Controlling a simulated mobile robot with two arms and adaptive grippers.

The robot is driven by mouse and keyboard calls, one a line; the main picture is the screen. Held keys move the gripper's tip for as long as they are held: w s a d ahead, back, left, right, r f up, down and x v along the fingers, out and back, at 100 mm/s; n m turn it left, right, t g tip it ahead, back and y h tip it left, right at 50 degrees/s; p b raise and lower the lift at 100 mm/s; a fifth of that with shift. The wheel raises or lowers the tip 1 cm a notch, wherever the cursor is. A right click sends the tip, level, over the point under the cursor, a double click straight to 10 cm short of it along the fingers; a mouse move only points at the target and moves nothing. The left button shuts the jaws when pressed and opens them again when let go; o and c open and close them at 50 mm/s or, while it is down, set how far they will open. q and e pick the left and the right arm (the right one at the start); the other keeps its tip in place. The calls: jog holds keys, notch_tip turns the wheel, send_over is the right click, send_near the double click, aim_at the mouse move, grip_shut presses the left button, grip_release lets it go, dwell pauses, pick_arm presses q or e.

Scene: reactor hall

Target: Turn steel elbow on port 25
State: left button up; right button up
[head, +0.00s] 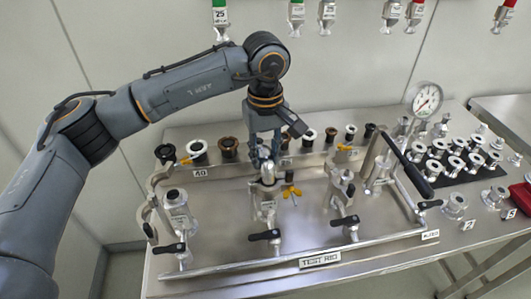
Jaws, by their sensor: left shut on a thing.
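My left gripper (263,152) comes down from above over the middle of the test rig (215,225). It is shut on a steel fitting, which I take to be the steel elbow (267,172), on top of the middle upright fitting. The jaws hide much of the elbow, so its facing is hard to tell. A yellow wing-nut clamp (291,192) sits just right of it. No port label 25 is readable on the rig; a label 25 (220,15) shows on a green-marked wall valve. My right gripper is not in view.
Black-handled valves (264,236) line the rig's front. A long black lever (405,168) and a pressure gauge (426,99) stand at the right. Several dark and white ring fittings (228,147) line the back. Steel flanged fittings (437,147) stand on a black mat at right.

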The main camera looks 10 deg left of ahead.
pick_arm(q)
jog(key=shift+a+f+n+b, duration=0.1)
jog(key=shift+n+b, duration=0.25)
jog(key=shift+n, duration=0.55)
jog(key=shift+s+n, duration=0.1)
jog(key=shift+n, duration=0.3)
jog(key=shift+s+a+n+b, duration=0.15)
jog(key=shift+n+b, duration=0.3)
jog(key=shift+n, duration=0.85)
jog(key=shift+s+a+n+b, duration=0.15)
jog(key=shift+n+b, duration=0.4)
jog(key=shift+n, duration=0.75)
